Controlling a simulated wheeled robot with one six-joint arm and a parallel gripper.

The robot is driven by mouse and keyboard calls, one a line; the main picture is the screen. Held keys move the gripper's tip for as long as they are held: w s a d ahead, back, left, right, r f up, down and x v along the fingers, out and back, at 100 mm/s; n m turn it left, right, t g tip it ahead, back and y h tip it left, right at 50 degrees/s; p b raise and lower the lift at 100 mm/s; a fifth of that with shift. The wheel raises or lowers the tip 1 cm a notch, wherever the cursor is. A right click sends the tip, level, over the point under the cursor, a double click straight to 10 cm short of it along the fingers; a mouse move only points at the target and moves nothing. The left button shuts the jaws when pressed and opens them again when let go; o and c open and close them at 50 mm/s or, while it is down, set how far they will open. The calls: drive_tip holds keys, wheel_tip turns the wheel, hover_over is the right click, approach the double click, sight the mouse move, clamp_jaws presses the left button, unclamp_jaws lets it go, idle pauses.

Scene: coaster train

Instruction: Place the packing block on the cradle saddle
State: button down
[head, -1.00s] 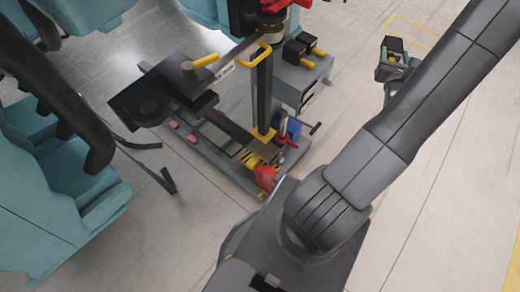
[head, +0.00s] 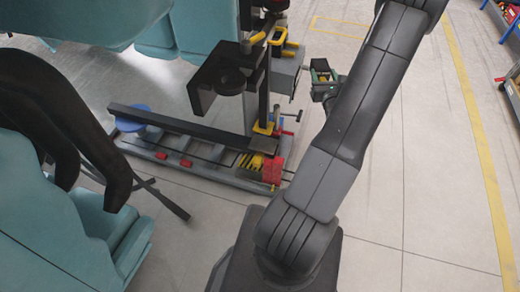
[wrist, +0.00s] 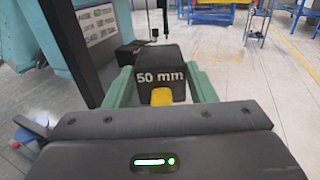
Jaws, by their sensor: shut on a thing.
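My gripper (wrist: 161,90) has green fingers and is shut on the packing block (wrist: 160,72), a black block marked "50 mm" with a yellow grip facing me. In the head view my gripper (head: 324,86) is in the air, to the right of the grey box on the cart. The held block (head: 320,66) shows small there. A black bracket with a round seat (head: 228,82), which looks like the cradle saddle, is on the cart to the left of my gripper, apart from it. I cannot make out the saddle for certain in the wrist view.
The low cart (head: 205,172) carries a black upright post, red and yellow parts and a grey box (head: 286,76). Teal seats with black restraints (head: 80,235) stand left. Open floor (head: 410,170) lies right.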

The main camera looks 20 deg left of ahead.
drive_tip(key=s+a+f+n+g+y+b, duration=0.1)
drive_tip(key=s+a+f+n+y+b, duration=0.1)
drive_tip(key=f+b, duration=1.05)
drive_tip(key=s+a+f+n+g+y+b, duration=0.1)
drive_tip(key=s+a+f+g+y+b, duration=0.3)
drive_tip(key=f, duration=1.5)
drive_tip(key=s+a+f+n+t+b, duration=0.1)
drive_tip(key=f+n+b, duration=0.1)
drive_tip(key=f+b, duration=1.1)
drive_tip(key=x, duration=0.6)
drive_tip(key=f+x, duration=0.1)
drive_tip(key=x, duration=0.4)
drive_tip(key=f+b+x, duration=0.1)
drive_tip(key=x, duration=0.5)
drive_tip(key=shift+w+a+f, duration=0.2)
drive_tip(key=shift+f, duration=0.05)
drive_tip(key=shift+f+b, duration=0.75)
drive_tip(key=shift+f, duration=0.9)
drive_tip(key=shift+f+b, duration=0.4)
drive_tip(key=shift+b, duration=0.05)
drive_tip(key=shift+f+b, duration=0.25)
drive_tip(key=shift+b, duration=0.1)
